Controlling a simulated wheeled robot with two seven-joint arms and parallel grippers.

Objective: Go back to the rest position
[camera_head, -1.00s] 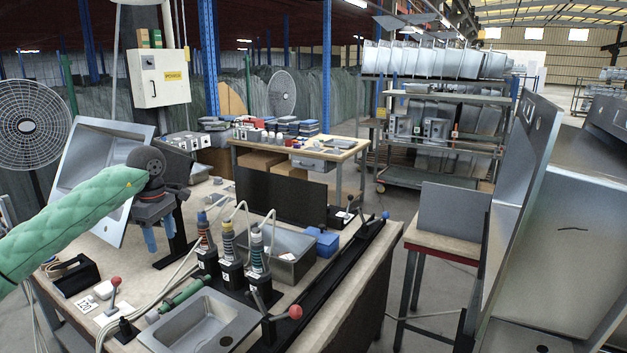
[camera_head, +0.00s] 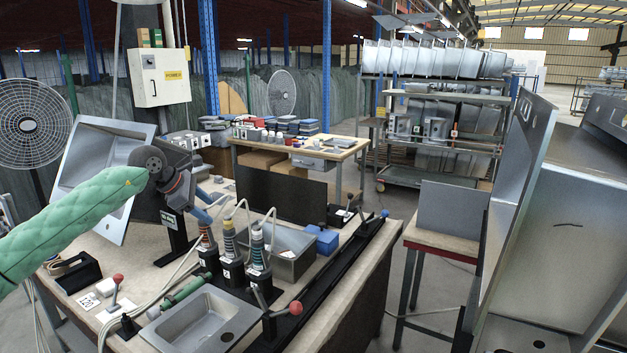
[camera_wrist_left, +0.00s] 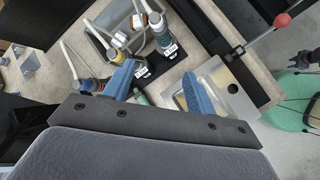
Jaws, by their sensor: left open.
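My left gripper (camera_head: 206,207) is held up over the left part of the workbench, at the end of my green-sleeved arm. My right gripper is not clearly in view; something dark at the right edge of the left wrist view is too small to tell.
A tilted sink panel (camera_head: 92,172) stands behind my left arm. Large steel sheets (camera_head: 545,230) stand at the right.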

